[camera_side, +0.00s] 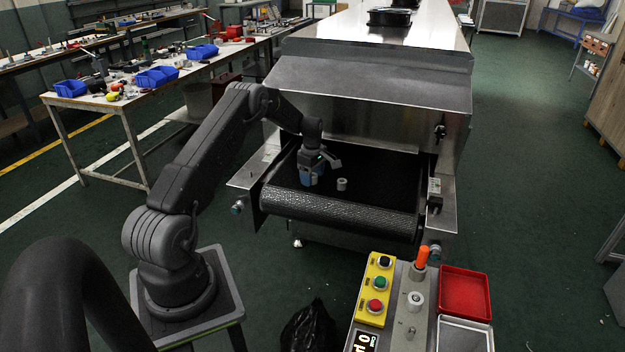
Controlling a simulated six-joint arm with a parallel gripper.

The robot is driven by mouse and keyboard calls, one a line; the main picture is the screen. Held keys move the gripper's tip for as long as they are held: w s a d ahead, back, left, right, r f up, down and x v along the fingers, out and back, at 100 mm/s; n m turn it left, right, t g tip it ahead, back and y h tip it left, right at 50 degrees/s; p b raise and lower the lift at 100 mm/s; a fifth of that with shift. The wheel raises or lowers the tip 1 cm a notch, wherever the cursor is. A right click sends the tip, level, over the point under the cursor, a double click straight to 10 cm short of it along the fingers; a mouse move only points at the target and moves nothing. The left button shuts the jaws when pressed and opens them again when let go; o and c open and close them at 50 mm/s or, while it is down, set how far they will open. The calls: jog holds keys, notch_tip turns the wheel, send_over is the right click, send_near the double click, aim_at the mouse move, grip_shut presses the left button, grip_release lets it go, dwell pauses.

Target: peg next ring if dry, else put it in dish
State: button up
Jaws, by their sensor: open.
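A small light grey ring (341,184) sits on the black belt at the mouth of the dryer. My gripper (322,170) is open just left of the ring, low over the belt, and does not hold it. A blue part shows at my gripper's lower end; I cannot tell whether it belongs to the gripper. On the grey stand in front are a short upright peg (411,332) and a pale ring-like piece (415,299) behind it. A red dish (465,291) and a silver tray (464,336) lie to the right. Whether the ring is dry cannot be seen.
The dryer's metal hood (370,95) stands over the belt (375,190). A yellow button box (376,290) with black, green and red buttons stands by an orange upright piece (422,256). A partly cut-off display (363,342) is below. A black bag (308,328) is on the floor.

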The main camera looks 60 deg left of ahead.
jog(key=shift+c, duration=0.4)
jog(key=c, duration=0.9)
jog(key=shift+c, duration=0.2)
